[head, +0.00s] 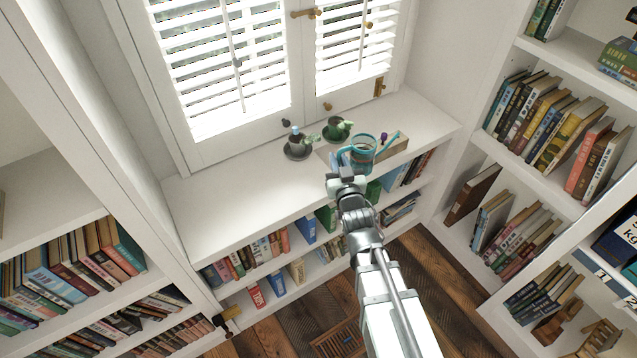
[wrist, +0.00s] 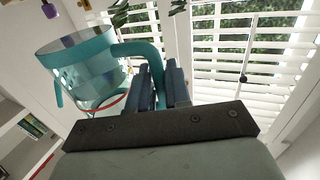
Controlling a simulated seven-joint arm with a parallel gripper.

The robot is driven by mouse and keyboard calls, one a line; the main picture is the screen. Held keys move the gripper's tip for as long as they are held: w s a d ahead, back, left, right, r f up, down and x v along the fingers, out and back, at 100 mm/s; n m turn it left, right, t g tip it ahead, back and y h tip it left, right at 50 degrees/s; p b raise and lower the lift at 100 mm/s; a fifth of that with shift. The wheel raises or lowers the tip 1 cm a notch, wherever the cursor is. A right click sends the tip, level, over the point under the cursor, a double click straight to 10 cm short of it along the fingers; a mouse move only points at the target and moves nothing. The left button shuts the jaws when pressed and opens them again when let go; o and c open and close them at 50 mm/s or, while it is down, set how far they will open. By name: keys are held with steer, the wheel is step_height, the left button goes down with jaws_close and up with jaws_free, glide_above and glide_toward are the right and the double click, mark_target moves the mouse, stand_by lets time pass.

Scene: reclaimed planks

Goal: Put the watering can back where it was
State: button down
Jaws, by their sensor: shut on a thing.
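The teal watering can (head: 361,155) is at the window-side shelf top, right of its middle; it also shows large at the left of the wrist view (wrist: 92,72). My gripper (head: 345,176) is at the can's left side in the head view. In the wrist view the fingers (wrist: 162,85) are shut on the can's teal handle. Whether the can's base touches the shelf top or hangs just above it, I cannot tell. The can's lower front is partly hidden by my gripper in the head view.
The white shelf top (head: 230,195) is clear on its left. Two potted plants stand near the window, a left one (head: 298,143) and a right one (head: 337,129). A low beige box (head: 394,148) is right of the can. Shuttered windows (head: 225,65) rise behind; bookshelves flank both sides.

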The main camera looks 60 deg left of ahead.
steer(key=shift+s+a+f+n+g+y, duration=0.5)
steer(key=shift+s+a+n+g, duration=0.75)
steer(key=shift+s+a, duration=2.85)
steer(key=shift+g, duration=0.45)
steer(key=shift+a+f, duration=0.1)
steer(key=shift+f, duration=5)
steer(key=shift+f, duration=0.1)
steer(key=c, duration=1.1)
jaws_free()
steer(key=shift+f, duration=0.1)
